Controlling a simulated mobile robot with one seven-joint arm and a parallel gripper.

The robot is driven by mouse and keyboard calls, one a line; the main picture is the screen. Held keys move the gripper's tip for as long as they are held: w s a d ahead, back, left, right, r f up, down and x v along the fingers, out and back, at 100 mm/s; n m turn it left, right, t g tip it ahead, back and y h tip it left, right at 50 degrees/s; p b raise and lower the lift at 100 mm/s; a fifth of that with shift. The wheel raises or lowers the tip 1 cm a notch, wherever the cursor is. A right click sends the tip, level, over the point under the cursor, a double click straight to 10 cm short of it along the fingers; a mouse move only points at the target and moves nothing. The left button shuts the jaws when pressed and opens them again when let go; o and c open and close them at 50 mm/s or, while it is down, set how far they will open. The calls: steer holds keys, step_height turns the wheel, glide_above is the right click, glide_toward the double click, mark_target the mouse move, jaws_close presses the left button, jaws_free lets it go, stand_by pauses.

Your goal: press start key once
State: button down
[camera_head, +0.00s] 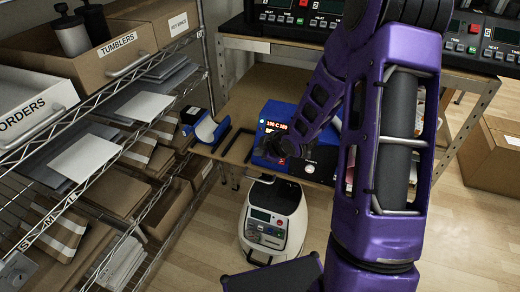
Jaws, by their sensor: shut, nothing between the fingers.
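The display reads about 180 C. My purple arm comes down from the top and covers the press's middle and much of its right side. My gripper (275,150) is a small dark shape in front of the press face, shut and empty. Whether it touches the press cannot be told. The start key cannot be made out; my arm and gripper cover part of the front.
A blue-and-white cylindrical item (207,129) lies left of the press. A wire shelf (105,130) with boxes and trays stands on the left. More keypad units (300,18) stand on the upper shelf. A white unit with a keypad (272,215) is below the bench. A carton (490,155) is at right.

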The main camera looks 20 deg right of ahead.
steer(key=shift+w+d, duration=0.1)
stand_by(0.3)
steer(key=shift+w+d+f, duration=0.15)
steer(key=shift+w+f, duration=0.05)
steer(key=shift+f, duration=0.05)
steer(key=shift+w+d+f, duration=0.2)
steer(key=shift+w+d, duration=0.05)
steer(key=shift+w, duration=0.05)
stand_by(0.8)
steer(key=shift+s+a, duration=0.1)
stand_by(0.3)
steer(key=shift+s+a+r, duration=0.4)
steer(key=shift+s+r, duration=0.05)
steer(key=shift+s, duration=0.05)
steer(key=shift+s+a+r, duration=0.65)
steer(key=shift+s, duration=0.25)
steer(key=shift+s+a+r, duration=0.6)
steer(key=shift+s, duration=0.25)
